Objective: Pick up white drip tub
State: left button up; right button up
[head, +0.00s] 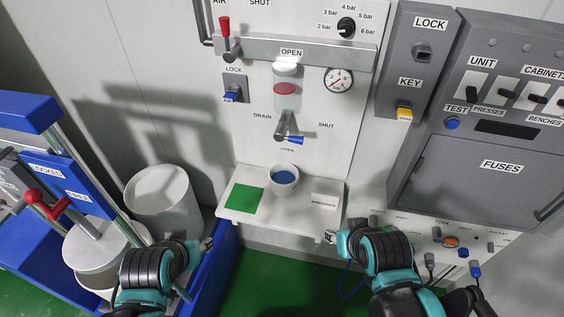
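The white drip tub (284,189) is a small round cup with blue in its bottom. It stands upright on the white shelf (270,213), below the drain valve, between a green square and a small label block. My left gripper (207,243) is at the lower left, in front of and below the shelf's left end. My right gripper (328,237) is near the shelf's front right corner. Both are apart from the tub. Their fingers are small and partly hidden by my wrists, so their opening is unclear.
The green square (244,198) lies left of the tub; the white label block (324,201) lies right. The drain valve with its blue handle (295,140) hangs above. White drums (160,197) stand in a blue tray at left. Grey cabinets (480,150) fill the right.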

aim_at(283, 177)
jog(key=i+l+z, duration=0.15)
jog(key=l, duration=0.25)
jog(key=i+l+z, duration=0.15)
jog(key=l, duration=0.3)
jog(key=i+l+z, duration=0.15)
jog(key=l, duration=0.25)
